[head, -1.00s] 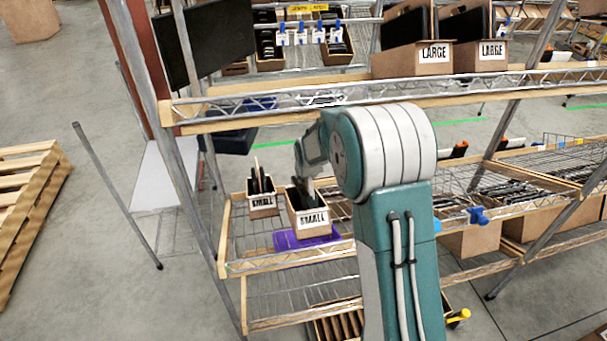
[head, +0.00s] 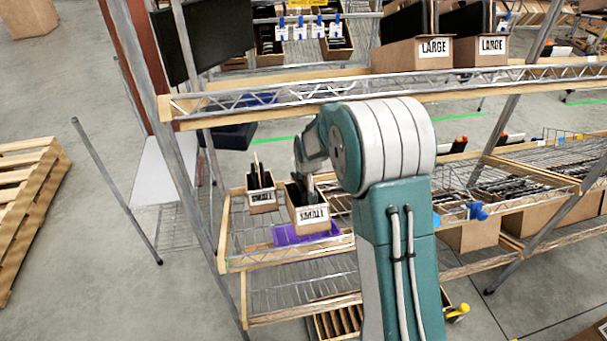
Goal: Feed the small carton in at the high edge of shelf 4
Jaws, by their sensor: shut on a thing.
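Two small cartons labelled SMALL show at the tilted wire shelf (head: 240,262) left of my arm. The right small carton (head: 312,214) is at my gripper (head: 304,185), which is shut on it; the fingertips are largely hidden by the carton and my arm. This carton is above or on a purple item (head: 290,236); I cannot tell whether they touch. The left small carton (head: 262,197) stands just left of it, with dark items inside. No shelf number is readable.
Two LARGE cartons (head: 434,47) stand on the upper shelf (head: 270,101) above my arm. A metal post (head: 172,150) bounds the shelf on the left. A lower wire shelf (head: 290,290) lies beneath. Bare wire mesh shows at the shelf's left front.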

